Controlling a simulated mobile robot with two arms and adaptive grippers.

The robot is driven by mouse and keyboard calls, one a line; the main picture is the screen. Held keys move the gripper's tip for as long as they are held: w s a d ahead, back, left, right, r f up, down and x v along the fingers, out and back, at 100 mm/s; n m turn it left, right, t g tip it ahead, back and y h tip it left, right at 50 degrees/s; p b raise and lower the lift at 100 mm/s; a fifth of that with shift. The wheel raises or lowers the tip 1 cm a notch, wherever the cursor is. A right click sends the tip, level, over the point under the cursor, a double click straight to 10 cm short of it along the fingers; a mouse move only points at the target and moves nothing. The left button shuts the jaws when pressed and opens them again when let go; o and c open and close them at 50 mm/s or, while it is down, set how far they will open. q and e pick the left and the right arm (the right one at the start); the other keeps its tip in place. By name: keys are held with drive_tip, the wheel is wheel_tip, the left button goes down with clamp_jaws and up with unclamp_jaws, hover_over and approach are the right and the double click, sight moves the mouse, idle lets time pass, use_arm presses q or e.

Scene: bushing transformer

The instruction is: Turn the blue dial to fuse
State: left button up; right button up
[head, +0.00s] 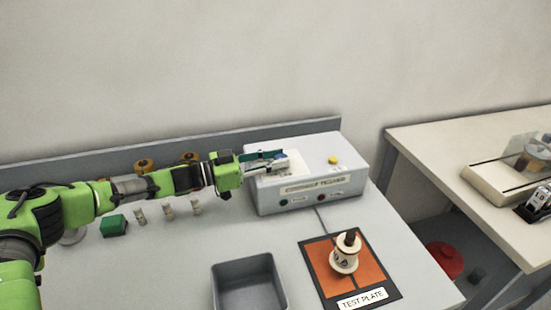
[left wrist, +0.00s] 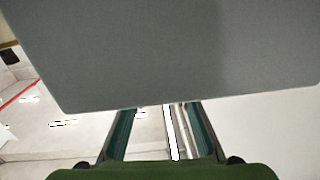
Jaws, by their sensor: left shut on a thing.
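The grey-white tester box (head: 305,165) stands at the back of the bench, with a label and two small buttons on its front. My left gripper (head: 272,161) reaches in from the left, level, over the left part of the box top. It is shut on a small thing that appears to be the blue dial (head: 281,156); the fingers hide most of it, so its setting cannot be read. In the left wrist view the two fingers (left wrist: 162,125) stand apart around a pale strip. My right gripper is not in view.
A yellow knob (head: 333,160) is on the box top, right of my gripper. The test plate (head: 318,262) holds a white spool-like part (head: 345,254). An empty grey bin (head: 226,293), a green block (head: 113,226) and several small pale parts (head: 168,211) are on the bench.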

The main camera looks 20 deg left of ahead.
sight(276, 158)
use_arm(q)
drive_tip(key=o, duration=1.1)
drive_tip(key=shift+r, duration=0.15)
wheel_tip(276, 158, up, 10)
drive_tip(key=shift+f, duration=0.1)
drive_tip(key=shift+f, duration=0.1)
